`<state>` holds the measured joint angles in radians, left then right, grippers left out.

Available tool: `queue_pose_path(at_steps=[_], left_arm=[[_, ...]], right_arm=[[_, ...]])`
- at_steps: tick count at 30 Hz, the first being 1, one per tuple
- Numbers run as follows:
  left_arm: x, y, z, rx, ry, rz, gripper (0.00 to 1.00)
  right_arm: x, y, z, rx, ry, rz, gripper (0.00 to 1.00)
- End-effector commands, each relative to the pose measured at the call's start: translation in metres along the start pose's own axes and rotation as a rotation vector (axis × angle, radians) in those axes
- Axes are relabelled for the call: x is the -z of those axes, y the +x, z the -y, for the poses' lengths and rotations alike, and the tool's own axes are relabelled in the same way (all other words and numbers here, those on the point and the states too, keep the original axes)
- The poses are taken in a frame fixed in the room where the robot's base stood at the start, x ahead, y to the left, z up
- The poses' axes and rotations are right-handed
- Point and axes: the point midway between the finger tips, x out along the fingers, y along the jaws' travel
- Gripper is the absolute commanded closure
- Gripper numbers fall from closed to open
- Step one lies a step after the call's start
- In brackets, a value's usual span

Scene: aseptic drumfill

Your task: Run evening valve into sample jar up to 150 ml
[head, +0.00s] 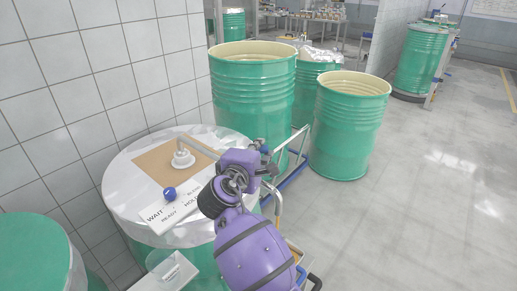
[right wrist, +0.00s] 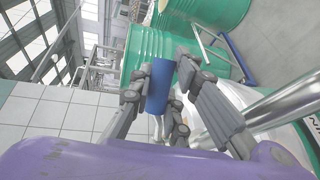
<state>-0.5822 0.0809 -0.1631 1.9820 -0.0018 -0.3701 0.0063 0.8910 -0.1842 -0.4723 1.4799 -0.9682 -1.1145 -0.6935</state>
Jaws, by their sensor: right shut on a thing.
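My right gripper (head: 262,152) reaches over the right side of the covered drum in the head view. In the right wrist view, its two fingers (right wrist: 160,92) are shut on a blue cylindrical handle (right wrist: 159,84), one finger on each side. I take this handle to be the valve's; the valve body is mostly hidden by my gripper. A shiny metal pipe (right wrist: 275,104) runs beside the fingers. In the head view, a pipe (head: 197,144) leads from a white fitting (head: 183,159) toward my gripper. My left gripper is not in view.
A sign (head: 172,213) reading WAIT, READY and HOLD lies on the white drum cover (head: 122,184) with a blue ball (head: 169,193). Open green drums (head: 252,95) (head: 347,130) stand beyond. A tiled wall (head: 70,75) bounds the left; the floor (head: 440,200) is clear at right.

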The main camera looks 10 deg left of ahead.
Motion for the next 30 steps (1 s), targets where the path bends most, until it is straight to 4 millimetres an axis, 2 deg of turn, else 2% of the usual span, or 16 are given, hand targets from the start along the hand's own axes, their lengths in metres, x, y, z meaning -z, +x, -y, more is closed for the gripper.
queue_pose_path(at_steps=[17,18,22,30], left_arm=[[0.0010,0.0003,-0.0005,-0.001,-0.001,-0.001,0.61],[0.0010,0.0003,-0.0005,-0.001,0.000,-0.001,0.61],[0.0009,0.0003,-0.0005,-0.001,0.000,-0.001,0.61],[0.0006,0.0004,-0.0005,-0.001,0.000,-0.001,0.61]], right_arm=[[-0.0015,-0.0019,-0.0016,-0.002,0.004,0.034,1.00],[-0.0015,-0.0019,-0.0016,-0.002,0.004,0.034,0.81],[-0.0015,-0.0018,-0.0012,-0.001,0.005,0.034,0.64],[-0.0013,-0.0019,-0.0002,0.001,0.005,0.033,0.64]])
